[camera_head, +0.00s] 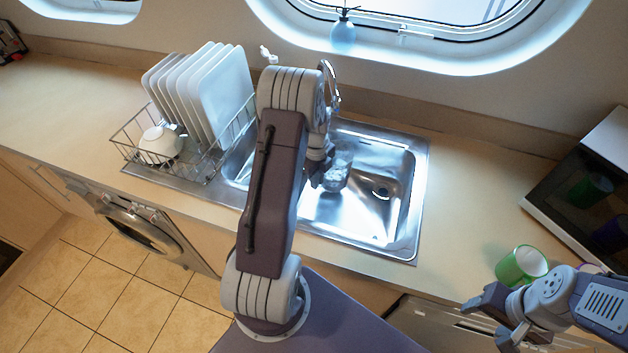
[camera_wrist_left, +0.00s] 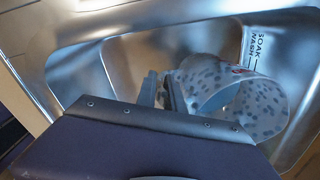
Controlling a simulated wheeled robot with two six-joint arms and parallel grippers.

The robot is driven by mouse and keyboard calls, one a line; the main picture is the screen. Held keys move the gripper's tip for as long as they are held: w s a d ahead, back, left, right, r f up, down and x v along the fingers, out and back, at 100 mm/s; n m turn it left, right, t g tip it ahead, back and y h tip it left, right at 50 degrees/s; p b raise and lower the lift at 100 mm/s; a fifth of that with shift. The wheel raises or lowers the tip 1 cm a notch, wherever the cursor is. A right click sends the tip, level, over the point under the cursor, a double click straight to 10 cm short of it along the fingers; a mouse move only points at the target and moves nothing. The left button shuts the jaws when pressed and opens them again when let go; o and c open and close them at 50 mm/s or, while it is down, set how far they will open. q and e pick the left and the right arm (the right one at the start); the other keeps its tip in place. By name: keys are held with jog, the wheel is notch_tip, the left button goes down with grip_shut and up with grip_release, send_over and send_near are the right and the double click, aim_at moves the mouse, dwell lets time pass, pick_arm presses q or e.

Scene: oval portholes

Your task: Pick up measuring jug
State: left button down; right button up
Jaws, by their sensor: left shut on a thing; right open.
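The measuring jug (camera_head: 338,172) is a clear, see-through vessel in the sink, below the tap. In the left wrist view the jug (camera_wrist_left: 262,108) lies tilted with its round mouth showing, with dark spots and a small red mark on it. My left gripper (camera_head: 320,172) reaches into the sink and is shut on the jug at its left side. In the left wrist view the fingers (camera_wrist_left: 163,92) are at the jug's near edge; the exact grip point is partly hidden. My right gripper (camera_head: 488,320) is open and empty over the counter's front edge, near a green mug.
A dish rack (camera_head: 205,170) with white plates (camera_head: 225,90) and a white teapot (camera_head: 160,143) stands left. A green mug (camera_head: 510,268) and a microwave (camera_head: 560,190) are right. The counter right of the sink (camera_head: 470,200) is clear.

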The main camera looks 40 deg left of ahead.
pick_arm(q)
jog(key=s+d+r, duration=0.4)
jog(key=d+r, duration=0.1)
jog(key=d, duration=0.3)
jog(key=shift+s+d+r+b, duration=0.15)
jog(key=shift+d+r+b, duration=0.1)
jog(key=shift+r+b, duration=0.2)
